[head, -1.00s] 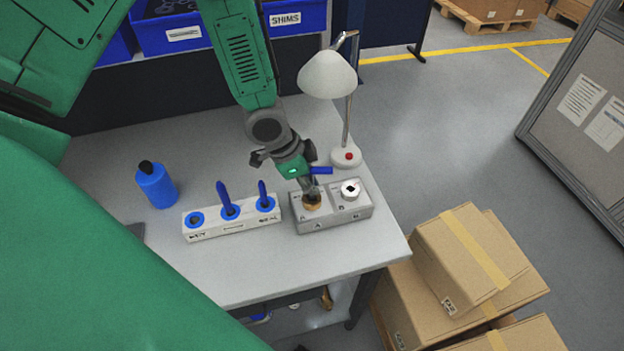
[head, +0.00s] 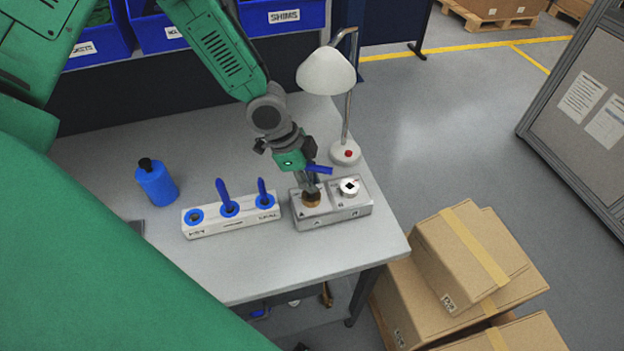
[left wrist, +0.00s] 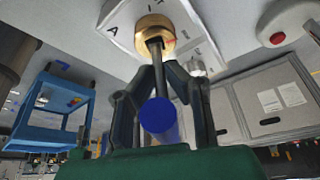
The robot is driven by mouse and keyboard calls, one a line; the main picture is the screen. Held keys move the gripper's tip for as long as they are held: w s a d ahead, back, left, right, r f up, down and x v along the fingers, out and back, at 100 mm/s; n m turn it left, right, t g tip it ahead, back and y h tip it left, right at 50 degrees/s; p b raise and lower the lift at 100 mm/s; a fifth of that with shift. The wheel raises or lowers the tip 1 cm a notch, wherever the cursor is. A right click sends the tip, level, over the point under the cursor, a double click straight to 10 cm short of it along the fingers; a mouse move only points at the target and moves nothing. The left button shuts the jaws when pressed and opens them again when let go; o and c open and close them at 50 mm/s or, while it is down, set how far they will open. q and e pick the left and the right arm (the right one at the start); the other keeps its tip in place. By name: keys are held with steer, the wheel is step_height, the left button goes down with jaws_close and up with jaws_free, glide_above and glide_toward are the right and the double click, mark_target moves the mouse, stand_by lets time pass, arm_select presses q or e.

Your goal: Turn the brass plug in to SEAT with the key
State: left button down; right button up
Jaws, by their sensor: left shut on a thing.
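The brass plug (head: 312,199) sits in the left bore, by the letter A, of a grey metal housing (head: 335,213). It also shows in the left wrist view (left wrist: 155,30). My left gripper (head: 309,184) is above the housing, shut on a key with a blue handle (head: 319,169). In the left wrist view the key's dark shaft (left wrist: 156,62) runs to the brass plug and appears to meet it; how deep it sits is hidden. A silver plug (head: 349,187) with a dark square socket is in the right bore. My right gripper is not in view.
A white rack (head: 236,226) with blue-ringed holes holds two blue-handled keys left of the housing. A blue bottle (head: 156,184) stands farther left. A white lamp (head: 327,72) stands behind the housing. Cardboard boxes (head: 468,258) are on the floor to the right.

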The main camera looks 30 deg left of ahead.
arm_select(q)
steer(key=shift+a+m+g+h, duration=0.25)
steer(key=shift+m+g, duration=0.25)
steer(key=shift+m, duration=0.8)
steer(key=shift+d, duration=0.2)
steer(key=shift+m+g, duration=0.6)
steer(key=shift+m, duration=0.8)
steer(key=m+g, duration=0.1)
steer(key=m, duration=0.1)
steer(key=shift+f+m+b, duration=0.1)
steer(key=shift+m+b, duration=0.2)
steer(key=shift+b, duration=0.1)
steer(key=c, duration=1.5)
jaws_free()
steer(key=shift+c, duration=0.2)
